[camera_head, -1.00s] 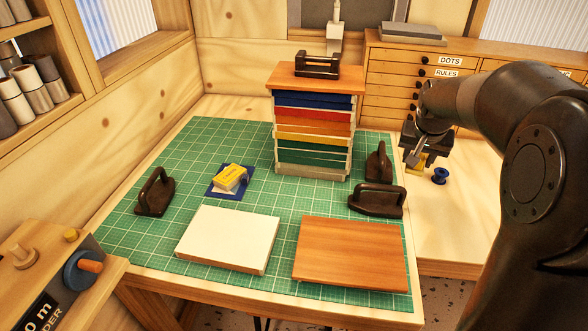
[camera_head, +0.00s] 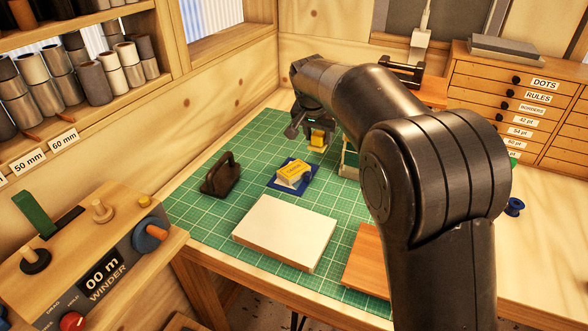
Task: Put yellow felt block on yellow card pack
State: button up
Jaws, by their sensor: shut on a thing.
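The yellow felt block (camera_head: 318,138) is held in my gripper (camera_head: 317,128), which is shut on it. It hangs above the green mat, up and to the right of the yellow card pack in the picture. The yellow card pack (camera_head: 293,172), yellow on top with pale sides, lies on a blue flat square (camera_head: 277,181) on the mat. The block and the pack are apart, with a gap between them. The fingertips are small and partly hidden.
A dark-handled weight (camera_head: 221,176) stands left of the pack on the cutting mat (camera_head: 205,208). A white board (camera_head: 284,232) and a wooden board (camera_head: 366,262) lie in front. My arm hides most of the tall stack behind. A blue spool (camera_head: 514,207) is far right.

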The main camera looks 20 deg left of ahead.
send_over(296, 165)
jog(key=s, duration=0.2)
notch_tip(296, 165, down, 9)
jog(key=shift+w+r, duration=0.1)
jog(key=shift+w, duration=0.05)
jog(key=shift+f, duration=0.2)
jog(key=o, duration=1)
jog(key=shift+c, duration=0.2)
jog(key=v, duration=1.2)
